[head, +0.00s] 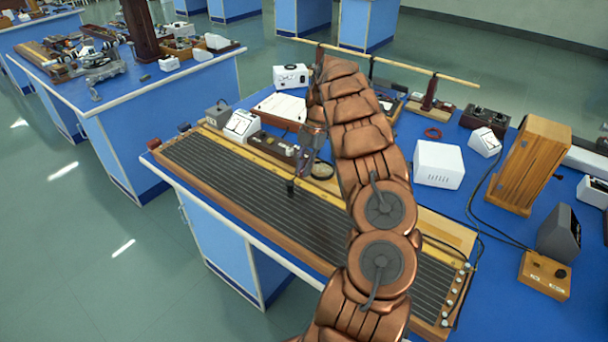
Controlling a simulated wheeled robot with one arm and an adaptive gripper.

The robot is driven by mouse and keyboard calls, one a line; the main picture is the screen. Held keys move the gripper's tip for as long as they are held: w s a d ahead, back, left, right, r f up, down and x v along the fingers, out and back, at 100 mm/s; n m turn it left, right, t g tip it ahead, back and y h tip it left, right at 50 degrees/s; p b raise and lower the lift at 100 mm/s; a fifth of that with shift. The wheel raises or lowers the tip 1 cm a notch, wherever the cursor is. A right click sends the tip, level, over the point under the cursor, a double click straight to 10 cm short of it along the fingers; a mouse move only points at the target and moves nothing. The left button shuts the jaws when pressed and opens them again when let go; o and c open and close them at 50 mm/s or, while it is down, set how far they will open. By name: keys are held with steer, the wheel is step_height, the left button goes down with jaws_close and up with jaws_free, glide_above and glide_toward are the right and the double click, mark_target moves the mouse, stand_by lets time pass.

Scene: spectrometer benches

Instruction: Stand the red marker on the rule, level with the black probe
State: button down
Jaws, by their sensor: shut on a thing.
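The long grooved board (230,178) lies along the near edge of the blue bench, with several parallel wires. The rule (262,160) is the yellow strip along its far side. The black probe (290,187) stands upright on the wires, left of my arm. My gripper (307,158) points down over the rule, just behind and right of the probe. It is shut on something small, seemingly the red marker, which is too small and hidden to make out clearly. I cannot tell whether it touches the rule. My arm hides the rule's middle part.
A small red block (154,143) and a blue one (184,127) sit at the board's left end. A white box (438,164), a wooden cabinet (530,165) and a red ring (432,133) are right of my arm. A dark tray (270,147) lies behind the rule.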

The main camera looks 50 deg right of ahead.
step_height(320, 180, down, 3)
steer(key=shift+f+p, duration=0.1)
steer(key=shift+p, duration=0.65)
steer(key=shift+f+b, duration=0.25)
steer(key=shift+b, duration=0.1)
steer(key=c, duration=1.1)
jaws_free()
steer(key=shift+r, duration=0.1)
steer(key=shift+r, duration=0.1)
steer(key=p+v, duration=0.2)
steer(key=v, duration=1)
